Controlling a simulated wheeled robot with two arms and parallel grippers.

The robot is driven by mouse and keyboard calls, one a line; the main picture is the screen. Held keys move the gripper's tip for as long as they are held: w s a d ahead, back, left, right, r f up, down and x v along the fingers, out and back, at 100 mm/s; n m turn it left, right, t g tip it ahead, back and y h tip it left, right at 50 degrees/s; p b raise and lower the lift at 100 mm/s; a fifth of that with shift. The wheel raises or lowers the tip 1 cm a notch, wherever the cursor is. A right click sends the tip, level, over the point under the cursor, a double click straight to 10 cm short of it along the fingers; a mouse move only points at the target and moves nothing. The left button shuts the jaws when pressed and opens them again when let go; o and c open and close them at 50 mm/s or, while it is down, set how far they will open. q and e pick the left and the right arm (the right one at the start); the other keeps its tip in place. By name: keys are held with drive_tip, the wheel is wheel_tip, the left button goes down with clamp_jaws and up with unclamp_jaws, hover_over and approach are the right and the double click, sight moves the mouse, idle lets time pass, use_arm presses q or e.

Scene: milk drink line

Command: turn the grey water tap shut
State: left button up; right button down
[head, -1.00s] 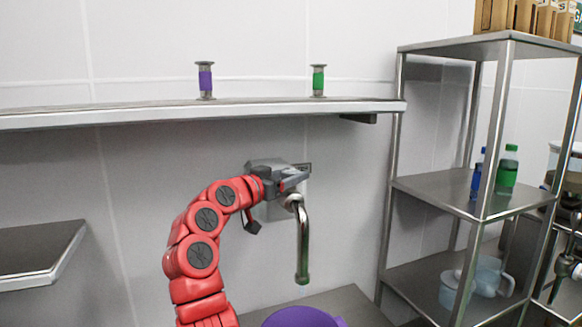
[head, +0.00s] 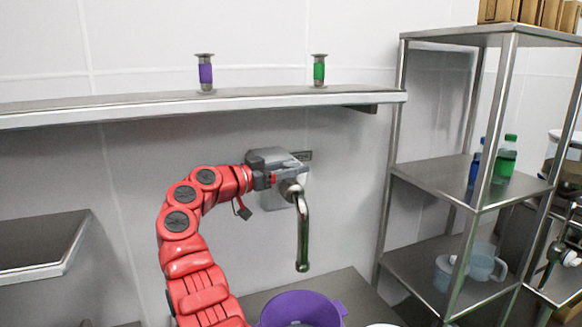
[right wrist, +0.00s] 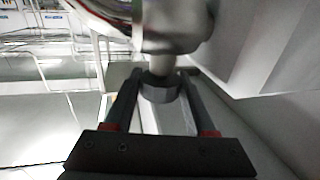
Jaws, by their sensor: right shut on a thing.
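The grey metal water tap (head: 303,232) is on the back wall, its curved spout pointing down. No stream of water shows below the spout. My right gripper (head: 291,179) is at the top of the tap by the wall. In the right wrist view my right gripper (right wrist: 162,82) has its two dark fingers on either side of the tap's grey knob (right wrist: 161,92), shut on it. The tap's metal body blurs across the top of that view. The gripper partly hides the knob in the head view. My left gripper is out of view.
A purple pot (head: 300,309) stands on the counter (head: 357,290) below the spout. A wall shelf (head: 150,107) above holds a purple-banded (head: 205,73) and a green-banded (head: 319,71) holder. A metal rack (head: 430,183) with bottles and jugs stands to the right.

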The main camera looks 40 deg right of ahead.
drive_tip(key=shift+c, duration=1.2)
unclamp_jaws()
drive_tip(key=shift+d, duration=0.1)
drive_tip(key=a+b, duration=0.3)
drive_tip(key=a, duration=1.4)
drive_tip(key=shift+a+b, duration=0.25)
drive_tip(key=shift+b, duration=0.1)
